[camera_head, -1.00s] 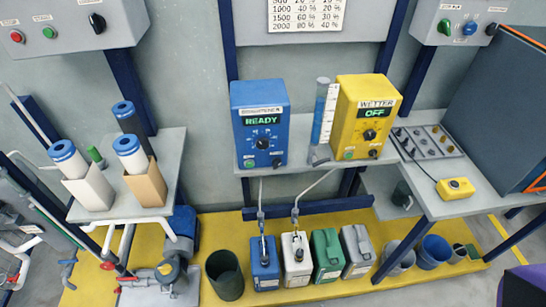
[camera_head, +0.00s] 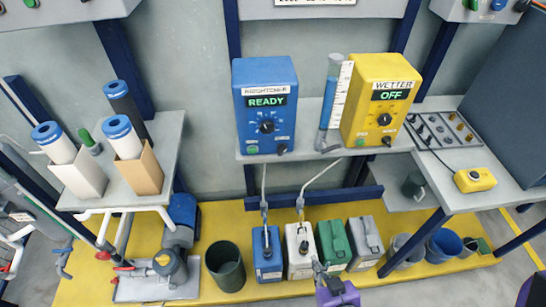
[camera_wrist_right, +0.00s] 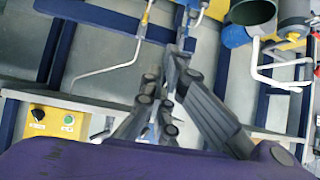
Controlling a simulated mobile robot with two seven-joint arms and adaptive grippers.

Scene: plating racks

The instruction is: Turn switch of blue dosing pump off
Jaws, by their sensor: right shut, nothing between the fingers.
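The blue dosing pump (camera_head: 266,100) stands on the grey wall shelf. Its label reads BRIGHTENER and its green display reads READY. A black dial (camera_head: 266,126) sits in its middle, a green button (camera_head: 253,149) at lower left and a small dark switch (camera_head: 282,148) at lower right. The switch's exact position is too small to tell. My right gripper (camera_head: 317,266) is low at the bottom of the head view, below the shelf, apart from the pump. In the right wrist view its fingers (camera_wrist_right: 187,22) are shut and empty. My left gripper is not in view.
The yellow WETTER pump (camera_head: 383,95), reading OFF, stands right of a blue-filled measuring cylinder (camera_head: 328,112). A side table (camera_head: 480,200) holds a yellow button box (camera_head: 474,180).

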